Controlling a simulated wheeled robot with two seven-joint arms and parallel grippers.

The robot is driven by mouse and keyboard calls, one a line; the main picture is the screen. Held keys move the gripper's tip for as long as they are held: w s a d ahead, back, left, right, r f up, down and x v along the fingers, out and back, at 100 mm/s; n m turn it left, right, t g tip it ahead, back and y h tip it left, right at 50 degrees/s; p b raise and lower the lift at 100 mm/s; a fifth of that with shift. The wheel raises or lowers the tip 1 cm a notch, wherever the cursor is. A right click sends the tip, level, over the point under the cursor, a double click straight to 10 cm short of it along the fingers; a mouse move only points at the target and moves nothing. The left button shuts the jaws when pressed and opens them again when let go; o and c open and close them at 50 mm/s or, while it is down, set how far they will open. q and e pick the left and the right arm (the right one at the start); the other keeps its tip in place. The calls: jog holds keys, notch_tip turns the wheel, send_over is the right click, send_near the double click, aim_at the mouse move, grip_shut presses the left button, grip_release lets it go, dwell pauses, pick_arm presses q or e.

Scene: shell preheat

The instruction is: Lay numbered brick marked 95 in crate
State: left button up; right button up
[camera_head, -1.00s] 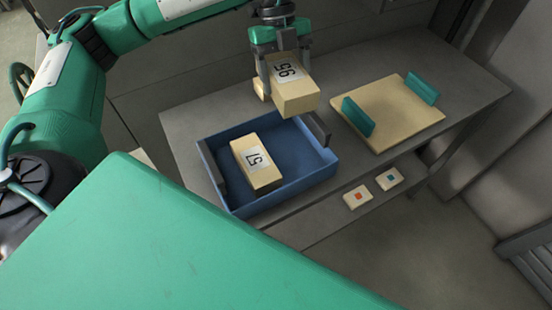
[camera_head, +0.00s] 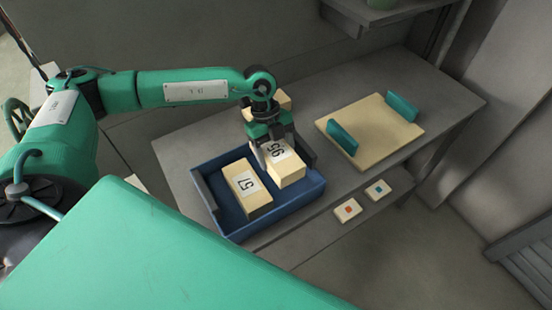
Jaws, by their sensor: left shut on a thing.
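The tan brick marked 95 (camera_head: 288,173) is in the grip of my left gripper (camera_head: 273,152), which is shut on it from above. The brick is in the right half of the blue crate (camera_head: 282,213), beside the tan brick marked 57 (camera_head: 246,190). Its label is partly covered by the fingers. I cannot tell whether its underside touches the crate floor. The brick marked 57 lies in the left half of the crate. My right gripper is not in view.
Another tan block (camera_head: 284,100) stands on the grey table (camera_head: 190,150) behind the gripper, partly hidden by my arm. A tan board (camera_head: 375,128) with two teal handles lies to the right. Two small tiles (camera_head: 347,209) (camera_head: 378,189) lie on a lower ledge in front.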

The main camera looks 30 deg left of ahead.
pick_arm(q)
notch_tip(320, 180, down, 4)
jog(key=shift+f+p, duration=0.15)
jog(key=shift+p, duration=0.6)
jog(key=shift+f, duration=0.25)
jog(key=shift+f+b, duration=0.3)
jog(key=shift+f, duration=0.05)
jog(key=shift+f, duration=0.25)
jog(key=o, duration=1)
jog(key=shift+c, duration=0.2)
